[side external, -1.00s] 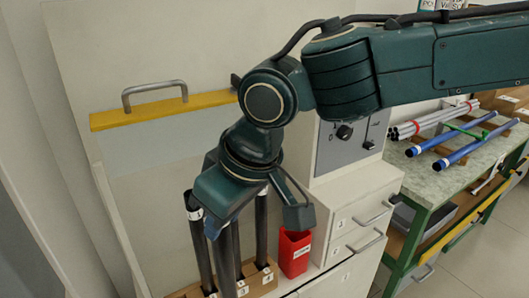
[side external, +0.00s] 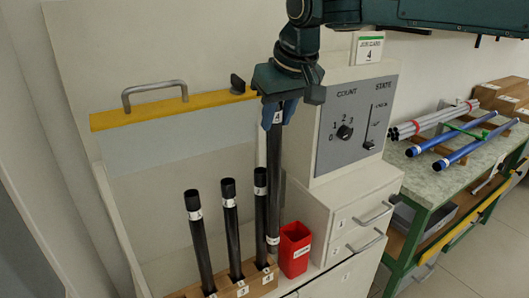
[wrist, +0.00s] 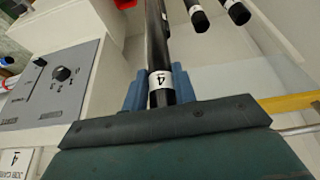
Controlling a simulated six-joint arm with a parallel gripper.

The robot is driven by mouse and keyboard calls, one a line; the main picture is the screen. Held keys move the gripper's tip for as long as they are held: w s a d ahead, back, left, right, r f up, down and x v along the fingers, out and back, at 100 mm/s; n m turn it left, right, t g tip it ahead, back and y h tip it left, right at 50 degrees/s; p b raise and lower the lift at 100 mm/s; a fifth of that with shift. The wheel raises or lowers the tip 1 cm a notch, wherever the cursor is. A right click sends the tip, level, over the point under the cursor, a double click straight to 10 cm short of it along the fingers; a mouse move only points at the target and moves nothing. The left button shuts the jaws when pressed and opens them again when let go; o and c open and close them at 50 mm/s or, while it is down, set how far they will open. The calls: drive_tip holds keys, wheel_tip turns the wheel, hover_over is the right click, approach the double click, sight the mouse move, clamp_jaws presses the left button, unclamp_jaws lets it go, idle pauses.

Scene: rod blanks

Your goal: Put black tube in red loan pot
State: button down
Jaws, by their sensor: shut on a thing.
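My gripper (side external: 278,116) is shut on a black tube (side external: 274,175) near its top end, by a white band marked 4. The tube hangs close to upright. Its lower end, with another white band, is beside the red pot (side external: 294,250), just left of it and near the right end of the wooden rack (side external: 262,281). I cannot tell whether that end is clear of the rack. In the wrist view the blue fingers (wrist: 159,92) flank the held tube (wrist: 157,45), and a bit of the red pot (wrist: 125,4) shows at the top edge.
Several other black tubes (side external: 230,235) stand in the rack to the left. A white drawer unit (side external: 345,215) and a grey panel with a knob (side external: 344,131) stand to the right. A bench (side external: 430,175) with blue and grey rods is farther right.

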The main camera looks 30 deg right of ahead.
drive_tip(key=w+d+r+m+h, duration=0.15)
drive_tip(key=w+d+m, duration=0.25)
drive_tip(key=d, duration=0.7)
wheel_tip(320, 180, down, 16)
drive_tip(key=shift+a+r, duration=0.15)
drive_tip(key=shift+a, duration=0.15)
drive_tip(key=shift+f, duration=2.25)
drive_tip(key=c, duration=1.1)
unclamp_jaws()
